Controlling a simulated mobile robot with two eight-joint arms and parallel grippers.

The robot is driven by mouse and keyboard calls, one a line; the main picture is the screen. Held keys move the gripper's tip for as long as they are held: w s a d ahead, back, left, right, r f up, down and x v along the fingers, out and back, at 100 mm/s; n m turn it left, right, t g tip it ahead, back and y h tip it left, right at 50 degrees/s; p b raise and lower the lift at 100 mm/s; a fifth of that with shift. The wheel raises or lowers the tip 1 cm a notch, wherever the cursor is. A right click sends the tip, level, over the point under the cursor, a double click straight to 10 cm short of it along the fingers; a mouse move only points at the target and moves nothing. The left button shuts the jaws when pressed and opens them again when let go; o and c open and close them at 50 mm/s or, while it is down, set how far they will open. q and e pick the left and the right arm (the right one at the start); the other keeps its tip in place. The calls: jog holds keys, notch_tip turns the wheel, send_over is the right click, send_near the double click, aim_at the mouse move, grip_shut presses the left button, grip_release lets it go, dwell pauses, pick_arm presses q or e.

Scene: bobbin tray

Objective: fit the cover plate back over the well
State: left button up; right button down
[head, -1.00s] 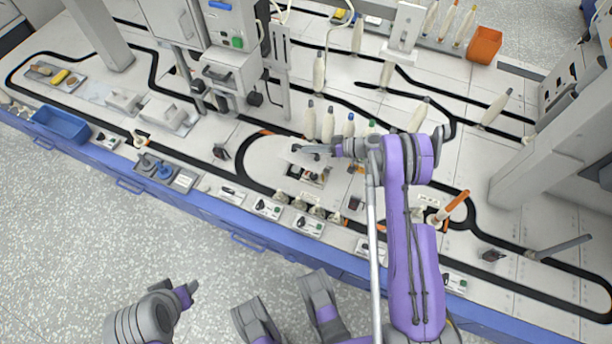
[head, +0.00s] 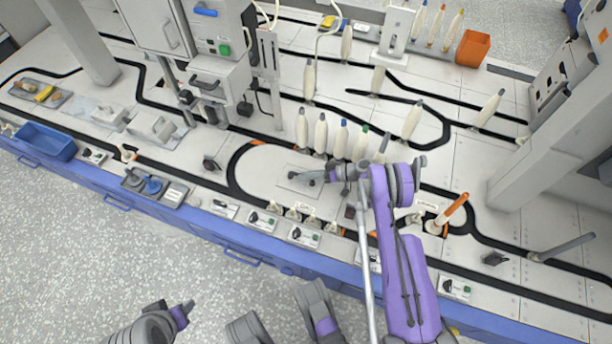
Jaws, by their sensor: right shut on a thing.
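The cover plate (head: 296,188) is a thin pale square in the middle of the head view, inside the loop of black track. It lies over the spot of the well, and the well's dark opening is hidden. I cannot tell whether the plate sits flush or slightly raised. My right gripper (head: 304,178) reaches in from the right, low over the plate, and is shut on it. Its fingers hide part of the plate's far edge.
Several upright bobbins (head: 341,138) stand in a row just behind the plate. Small switch panels (head: 262,220) and bobbin-like pegs line the front. An orange-topped lever (head: 453,207) stands to the right. A blue bin (head: 45,141) is at the far left.

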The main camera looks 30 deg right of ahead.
jog(key=shift+r, duration=0.1)
jog(key=shift+f, duration=0.3)
jog(key=shift+a+f, duration=0.1)
jog(key=c, duration=0.8)
grip_release()
jog(key=shift+s+f, duration=0.1)
jog(key=shift+s, duration=0.05)
jog(key=shift+c, duration=0.2)
jog(key=shift+a, duration=0.1)
